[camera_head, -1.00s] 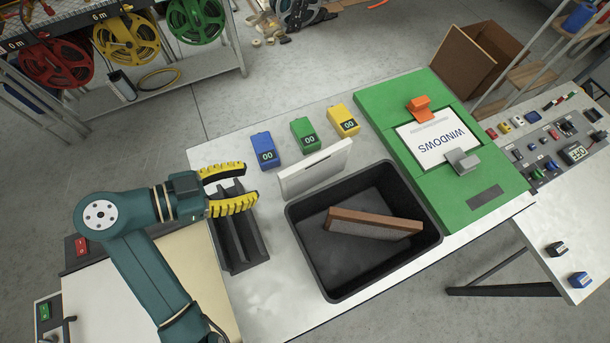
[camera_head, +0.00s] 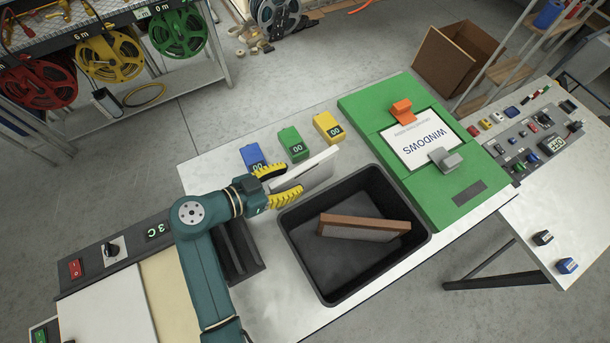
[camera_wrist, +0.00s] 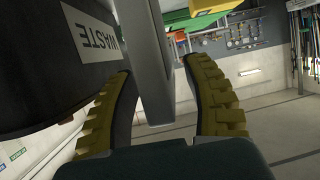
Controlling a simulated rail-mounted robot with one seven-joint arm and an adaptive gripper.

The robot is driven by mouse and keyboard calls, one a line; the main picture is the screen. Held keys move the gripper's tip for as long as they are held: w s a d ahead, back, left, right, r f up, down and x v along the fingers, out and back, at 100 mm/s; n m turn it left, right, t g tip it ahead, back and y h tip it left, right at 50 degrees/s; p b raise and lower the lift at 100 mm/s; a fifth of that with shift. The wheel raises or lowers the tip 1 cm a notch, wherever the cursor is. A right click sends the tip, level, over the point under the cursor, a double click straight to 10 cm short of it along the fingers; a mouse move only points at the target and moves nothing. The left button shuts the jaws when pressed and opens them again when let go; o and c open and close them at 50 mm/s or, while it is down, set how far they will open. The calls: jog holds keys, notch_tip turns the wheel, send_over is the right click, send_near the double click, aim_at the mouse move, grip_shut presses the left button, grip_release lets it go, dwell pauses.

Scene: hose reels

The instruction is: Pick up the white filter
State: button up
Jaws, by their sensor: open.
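The white filter (camera_head: 312,170) is a thin, pale slab standing on edge beside the black bin on the table. My gripper (camera_head: 282,182) is open at the slab's left end, with one yellow finger on each side of it. In the wrist view the slab's narrow edge (camera_wrist: 152,70) shows between the two fingers of my gripper (camera_wrist: 165,95), with a gap to each finger. The slab's left end is partly hidden by the fingers in the head view.
The black bin (camera_head: 408,258), labelled WASTE in the wrist view (camera_wrist: 95,40), holds a brown-framed filter (camera_head: 360,228). Blue (camera_head: 252,155), green (camera_head: 292,143) and yellow (camera_head: 328,127) boxes stand behind. A green board (camera_head: 365,105) lies to the right. A dark slotted rack (camera_head: 240,250) is beside my arm.

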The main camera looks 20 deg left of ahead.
jog(key=shift+w+d+f, duration=0.15)
jog(key=shift+w+d, duration=0.05)
jog(key=shift+w, duration=0.2)
grip_shut()
